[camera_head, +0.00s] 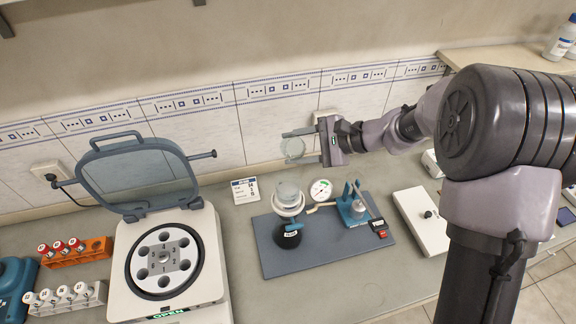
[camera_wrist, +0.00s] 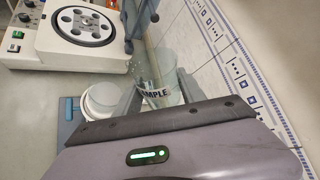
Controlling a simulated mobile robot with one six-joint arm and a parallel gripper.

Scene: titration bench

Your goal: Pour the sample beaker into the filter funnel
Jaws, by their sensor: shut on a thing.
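My gripper (camera_head: 304,147) is shut on the sample beaker (camera_head: 292,149), a clear glass cup held in the air above and behind the filter funnel. In the wrist view the sample beaker (camera_wrist: 156,88) sits between the fingers, with "SAMPLE" readable on its label. I cannot tell its liquid level. The filter funnel (camera_head: 288,208) is a white ring with a clear top, on a dark flask (camera_head: 287,235) on the blue-grey mat. In the wrist view the funnel (camera_wrist: 102,97) is a white round shape just left of the beaker, partly hidden by my gripper.
A centrifuge (camera_head: 205,285) with its lid up stands left of the mat (camera_head: 340,262). A gauge (camera_head: 321,190) and a blue pump stand (camera_head: 352,206) are right of the funnel. Tube racks (camera_head: 75,254) are far left. A white box (camera_head: 418,222) is right. The tiled wall is close behind the beaker.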

